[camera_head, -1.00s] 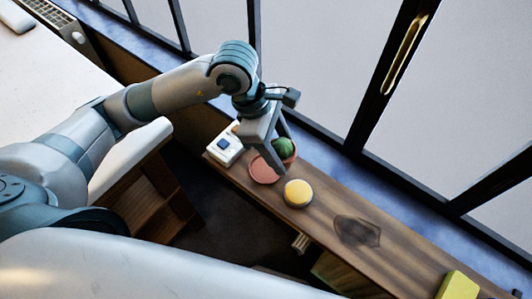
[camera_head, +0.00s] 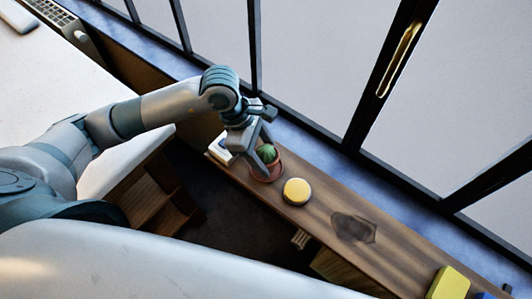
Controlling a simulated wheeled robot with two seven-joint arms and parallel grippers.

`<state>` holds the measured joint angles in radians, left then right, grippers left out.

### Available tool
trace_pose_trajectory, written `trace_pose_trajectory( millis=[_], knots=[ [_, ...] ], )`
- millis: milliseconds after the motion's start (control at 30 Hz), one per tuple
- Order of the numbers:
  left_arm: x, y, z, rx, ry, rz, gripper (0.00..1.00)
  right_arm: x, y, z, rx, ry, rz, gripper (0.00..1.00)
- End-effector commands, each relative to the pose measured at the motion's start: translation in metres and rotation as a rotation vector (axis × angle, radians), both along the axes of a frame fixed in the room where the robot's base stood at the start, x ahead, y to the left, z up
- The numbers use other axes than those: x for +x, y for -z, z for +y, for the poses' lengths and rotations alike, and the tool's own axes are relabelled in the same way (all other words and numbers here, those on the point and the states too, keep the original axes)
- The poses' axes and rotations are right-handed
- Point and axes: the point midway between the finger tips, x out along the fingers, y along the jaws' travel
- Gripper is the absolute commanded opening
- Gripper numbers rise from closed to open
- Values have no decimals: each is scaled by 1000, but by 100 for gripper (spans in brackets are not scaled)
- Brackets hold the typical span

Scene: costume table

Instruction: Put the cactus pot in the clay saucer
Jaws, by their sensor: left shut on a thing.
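The cactus pot (camera_head: 277,168) is a small terracotta pot with a round green cactus (camera_head: 267,153) on top. It appears upright, over the place of the clay saucer (camera_head: 263,180) on the narrow wooden shelf. The saucer is mostly hidden by the pot and my gripper; only a reddish edge shows. I cannot tell whether the pot touches the saucer. My left gripper (camera_head: 262,163) reaches down from above and is shut on the pot, one finger in front of it. My right gripper is not in view.
A yellow round thing (camera_head: 297,191) sits just right of the pot on the wooden shelf (camera_head: 318,219). A white box (camera_head: 219,149) is close on the left, partly behind my gripper. A yellow block (camera_head: 448,284) and a blue thing (camera_head: 484,296) are at the lower right. The window is behind.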

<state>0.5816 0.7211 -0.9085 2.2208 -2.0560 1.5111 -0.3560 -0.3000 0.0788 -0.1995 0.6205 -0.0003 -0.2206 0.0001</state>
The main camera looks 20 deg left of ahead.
Motion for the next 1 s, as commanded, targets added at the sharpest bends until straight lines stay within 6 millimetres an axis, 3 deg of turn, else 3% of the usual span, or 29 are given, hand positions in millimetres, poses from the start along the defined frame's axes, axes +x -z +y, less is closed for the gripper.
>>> trace_pose_trajectory(
  millis=[533,567,600,1000],
  knots=[
    [0,12,0,0,0,-2,25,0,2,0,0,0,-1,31],
    [0,10,0,0,-1,-2,59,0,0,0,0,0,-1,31],
    [0,10,0,0,0,-1,68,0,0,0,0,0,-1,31],
    [0,9,0,0,0,-1,70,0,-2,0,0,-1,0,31]
  ],
)
